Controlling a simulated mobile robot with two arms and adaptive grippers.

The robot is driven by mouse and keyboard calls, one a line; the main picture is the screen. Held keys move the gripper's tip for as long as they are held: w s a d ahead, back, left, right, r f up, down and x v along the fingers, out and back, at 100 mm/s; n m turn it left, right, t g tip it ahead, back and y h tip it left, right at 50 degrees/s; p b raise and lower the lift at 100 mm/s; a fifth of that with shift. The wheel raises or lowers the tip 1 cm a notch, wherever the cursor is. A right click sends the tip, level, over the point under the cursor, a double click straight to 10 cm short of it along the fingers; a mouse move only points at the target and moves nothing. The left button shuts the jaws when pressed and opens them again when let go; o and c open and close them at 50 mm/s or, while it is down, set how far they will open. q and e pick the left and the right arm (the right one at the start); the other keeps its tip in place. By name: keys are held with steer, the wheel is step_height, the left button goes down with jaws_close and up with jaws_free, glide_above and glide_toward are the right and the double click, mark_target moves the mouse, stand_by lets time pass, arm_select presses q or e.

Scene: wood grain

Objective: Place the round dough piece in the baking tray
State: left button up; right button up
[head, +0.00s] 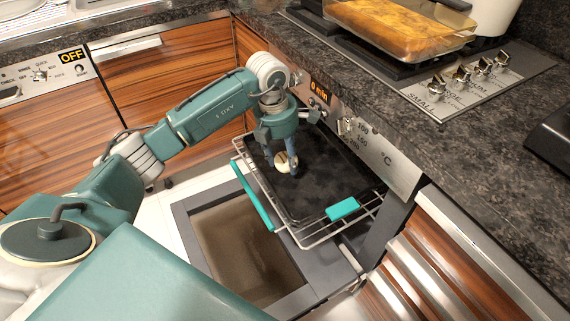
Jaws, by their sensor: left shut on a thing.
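My left gripper (284,165) comes in from the left and is shut on the round dough piece (281,160), a small pale disc. It holds the dough over the left part of the dark baking tray (330,177). I cannot tell whether the dough touches the tray. The tray lies on a wire rack that is pulled out of the oven. The visible part of the tray is otherwise empty. My right gripper is not in view.
The oven panel (380,150) and granite counter edge are close behind. A glass dish (400,35) of food stands on the stove.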

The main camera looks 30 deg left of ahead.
mark_target(279, 158)
arm_select(q)
step_height(279, 158, down, 3)
steer(key=shift+r, duration=0.15)
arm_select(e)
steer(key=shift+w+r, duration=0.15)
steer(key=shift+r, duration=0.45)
arm_select(q)
steer(key=o, duration=1.2)
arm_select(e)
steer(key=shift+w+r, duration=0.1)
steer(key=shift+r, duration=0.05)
arm_select(q)
steer(key=shift+r, duration=0.45)
steer(key=r, duration=0.3)
steer(key=s+r+p, duration=0.1)
steer(key=r, duration=0.3)
steer(key=a+r, duration=0.1)
steer(key=r, duration=0.3)
steer(key=shift+s+r, duration=0.1)
steer(key=shift+s, duration=0.1)
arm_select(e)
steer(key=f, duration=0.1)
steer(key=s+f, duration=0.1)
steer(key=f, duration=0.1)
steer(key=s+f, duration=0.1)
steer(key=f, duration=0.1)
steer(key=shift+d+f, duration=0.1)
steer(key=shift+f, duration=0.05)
